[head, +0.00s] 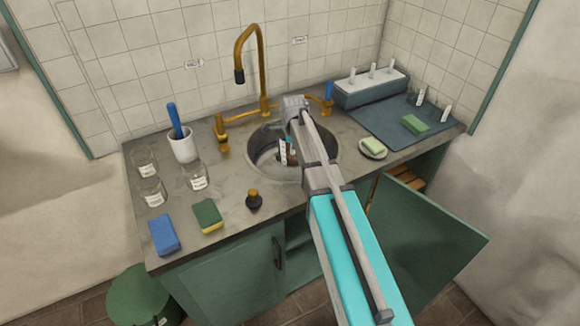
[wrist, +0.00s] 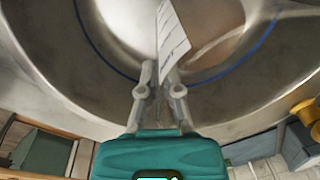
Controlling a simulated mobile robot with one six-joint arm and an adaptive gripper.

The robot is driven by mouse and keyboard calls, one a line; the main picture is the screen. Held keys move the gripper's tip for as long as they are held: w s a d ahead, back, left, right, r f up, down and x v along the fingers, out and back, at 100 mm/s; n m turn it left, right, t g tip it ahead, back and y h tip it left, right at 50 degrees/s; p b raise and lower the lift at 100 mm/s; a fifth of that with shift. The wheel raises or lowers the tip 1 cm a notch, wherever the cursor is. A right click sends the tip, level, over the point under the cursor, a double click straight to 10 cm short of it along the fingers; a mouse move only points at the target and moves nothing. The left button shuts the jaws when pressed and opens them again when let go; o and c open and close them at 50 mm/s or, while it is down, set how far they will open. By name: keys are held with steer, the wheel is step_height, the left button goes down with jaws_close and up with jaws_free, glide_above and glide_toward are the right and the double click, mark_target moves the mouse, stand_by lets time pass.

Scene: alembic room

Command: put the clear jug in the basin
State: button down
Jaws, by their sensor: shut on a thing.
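The clear jug shows in the wrist view as a blue rim line and a white marked strip (wrist: 173,42); its walls are see-through. My gripper (wrist: 160,88) is shut on the jug at its near rim. In the head view the jug's white strip (head: 283,152) shows within the outline of the round metal basin (head: 255,162), beside my arm. My arm hides part of the basin and most of my gripper there. I cannot tell whether the jug touches the basin floor.
A brass tap (head: 262,100) stands behind the basin. A small dark bottle (head: 254,201) is at the front edge. Glass jars (head: 196,177), a white cup (head: 183,148) and sponges (head: 164,235) stand left. A soap dish (head: 373,149) and dark mat (head: 385,128) lie right. A cabinet door (head: 425,235) hangs open.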

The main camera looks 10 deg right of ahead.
mark_target(293, 160)
steer(key=shift+f+b, duration=0.75)
steer(key=shift+f, duration=0.35)
steer(key=shift+f, duration=0.15)
steer(key=shift+f+b, duration=1.75)
steer(key=shift+b, duration=0.15)
steer(key=shift+f, duration=0.15)
steer(key=c, duration=0.8)
jaws_free()
steer(key=shift+r, duration=0.3)
step_height(293, 160, up, 12)
steer(key=s+p, duration=0.1)
steer(key=p, duration=1.1)
steer(key=shift+a, duration=0.15)
steer(key=shift+f, duration=0.15)
